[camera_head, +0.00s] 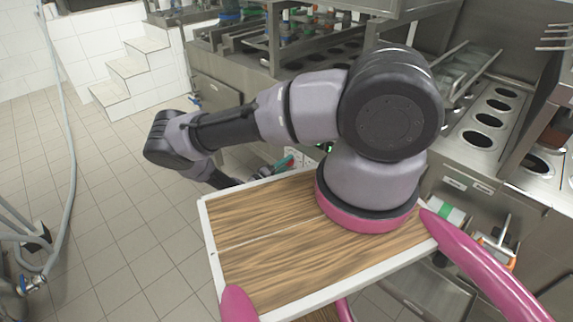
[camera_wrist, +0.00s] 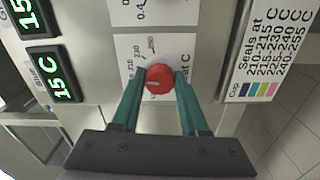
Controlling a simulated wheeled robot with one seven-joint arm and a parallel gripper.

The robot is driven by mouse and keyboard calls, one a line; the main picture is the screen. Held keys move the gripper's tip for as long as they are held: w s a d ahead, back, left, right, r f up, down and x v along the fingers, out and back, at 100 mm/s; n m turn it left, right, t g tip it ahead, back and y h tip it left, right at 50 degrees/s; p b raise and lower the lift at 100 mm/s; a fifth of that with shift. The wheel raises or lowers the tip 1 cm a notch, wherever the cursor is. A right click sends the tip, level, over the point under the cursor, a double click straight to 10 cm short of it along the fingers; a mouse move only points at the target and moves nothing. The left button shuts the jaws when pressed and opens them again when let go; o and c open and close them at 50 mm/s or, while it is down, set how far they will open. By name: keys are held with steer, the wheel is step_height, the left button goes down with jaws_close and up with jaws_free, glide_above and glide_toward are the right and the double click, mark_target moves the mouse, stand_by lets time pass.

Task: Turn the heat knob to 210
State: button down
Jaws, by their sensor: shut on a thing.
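The heat knob (camera_wrist: 159,79) is a round red knob in the wrist view, on a white dial plate (camera_wrist: 128,47) with printed numbers around it, among which 210, 230 and 250 seem readable. A pale mark shows on its face; I cannot tell exactly which number it points to. My gripper (camera_wrist: 158,84) has its two green fingers on either side of the knob, shut on it.
Green displays (camera_wrist: 66,74) left of the knob read about 15 C. A label (camera_wrist: 272,55) lists cup seal temperatures at right. Another dial plate (camera_wrist: 155,10) is above. In the head view, steel counters (camera_head: 490,120) stand at right; tiled floor (camera_head: 110,210) is free at left.

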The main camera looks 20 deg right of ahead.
steer(key=shift+m, duration=0.5)
steer(key=shift+c, duration=2.1)
jaws_free()
steer(key=v, duration=1)
steer(key=shift+s+a, duration=0.15)
steer(key=shift+a, duration=0.2)
